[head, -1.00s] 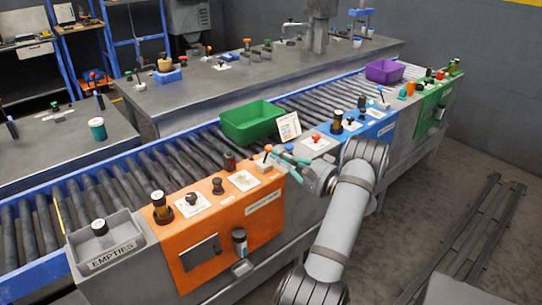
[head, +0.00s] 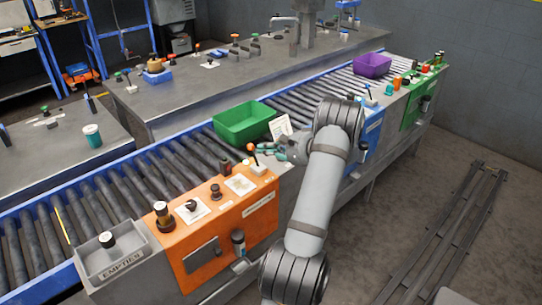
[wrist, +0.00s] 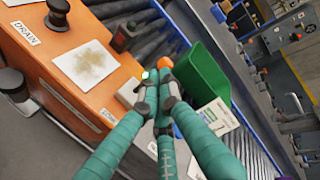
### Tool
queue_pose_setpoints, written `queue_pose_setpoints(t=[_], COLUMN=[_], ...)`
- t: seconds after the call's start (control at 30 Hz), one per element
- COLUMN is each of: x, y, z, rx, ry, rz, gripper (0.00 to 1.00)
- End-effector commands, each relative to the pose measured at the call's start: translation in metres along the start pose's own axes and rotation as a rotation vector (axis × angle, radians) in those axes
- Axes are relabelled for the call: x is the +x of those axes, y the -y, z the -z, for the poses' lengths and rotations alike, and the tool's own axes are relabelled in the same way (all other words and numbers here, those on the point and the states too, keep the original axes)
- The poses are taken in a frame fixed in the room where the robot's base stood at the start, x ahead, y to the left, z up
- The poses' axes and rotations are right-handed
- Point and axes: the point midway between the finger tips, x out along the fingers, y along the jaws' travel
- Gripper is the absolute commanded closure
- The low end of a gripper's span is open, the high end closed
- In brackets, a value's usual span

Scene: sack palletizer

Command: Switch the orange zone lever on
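The orange zone panel (head: 222,235) stands at the front of the conveyor. Its lever (head: 252,148) has an orange ball knob and a pale base block (head: 259,169) at the panel's back right corner. The lever leans to the left in the head view. My gripper (head: 262,150) is just right of the lever. In the wrist view its teal fingers (wrist: 162,95) come together, with the orange knob (wrist: 166,62) just beyond their tips. I see nothing clearly held. A small green spot (wrist: 147,75) shows beside the tips; the lever's shaft is mostly hidden.
A green bin (head: 243,122) sits on the rollers behind the lever, with a white card (head: 280,127) beside it. Blue and green panels (head: 412,107) lie to the right.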

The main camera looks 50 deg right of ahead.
Motion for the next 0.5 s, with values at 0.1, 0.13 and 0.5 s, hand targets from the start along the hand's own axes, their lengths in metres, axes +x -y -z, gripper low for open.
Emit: queue_pose_setpoints(t=[0.1, 0.13, 0.5], x=[-0.0032, -0.0037, -0.0049], y=[0.0059, 0.0070, 0.0095], z=[0.0004, 0.0003, -0.0001], rx=[0.001, 0.001, 0.001], ry=[-0.002, -0.002, -0.002], rz=[0.001, 0.001, 0.001], gripper=[1.00, 1.00, 1.00])
